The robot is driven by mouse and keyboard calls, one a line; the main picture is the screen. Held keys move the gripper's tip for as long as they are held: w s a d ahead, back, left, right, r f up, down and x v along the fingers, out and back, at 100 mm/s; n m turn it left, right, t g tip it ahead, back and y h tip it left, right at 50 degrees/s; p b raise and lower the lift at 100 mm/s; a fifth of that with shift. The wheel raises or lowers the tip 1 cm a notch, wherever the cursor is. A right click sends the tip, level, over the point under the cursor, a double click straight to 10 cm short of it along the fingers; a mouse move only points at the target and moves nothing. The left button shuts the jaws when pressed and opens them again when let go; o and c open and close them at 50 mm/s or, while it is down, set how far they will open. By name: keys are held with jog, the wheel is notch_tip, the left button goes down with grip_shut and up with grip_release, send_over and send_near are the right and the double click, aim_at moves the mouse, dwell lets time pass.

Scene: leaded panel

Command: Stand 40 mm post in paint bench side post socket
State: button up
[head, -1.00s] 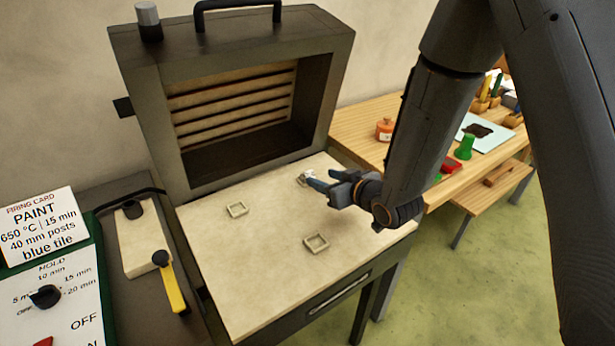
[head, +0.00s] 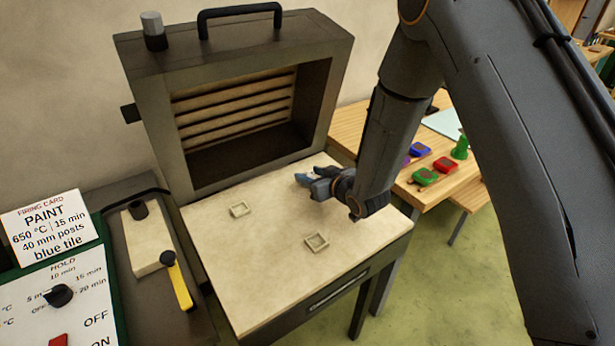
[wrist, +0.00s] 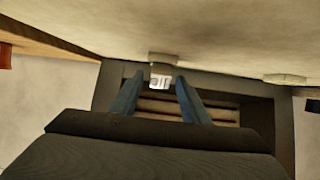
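A small pale block with dark lettering, seemingly the post (wrist: 159,81), stands at a square socket (wrist: 163,59) in the wrist view; how deeply it sits is unclear. My gripper (wrist: 158,82) is open, with one blue finger on each side of the block and visible gaps between. In the head view my gripper (head: 304,180) is low over the back right of the pale bench top (head: 260,270), and its fingers hide that block and socket. Two empty square sockets show at the left (head: 239,209) and front (head: 316,242).
A dark kiln (head: 155,110) with a slatted opening stands behind the bench top. A firing card (head: 45,232) reads PAINT, 40 mm posts, blue tile. A control panel (head: 60,310) and yellow-handled lever (head: 178,285) are at left. Coloured items sit on the wooden table (head: 430,195) at right.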

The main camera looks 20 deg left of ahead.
grip_shut()
jog(key=shift+r, duration=0.15)
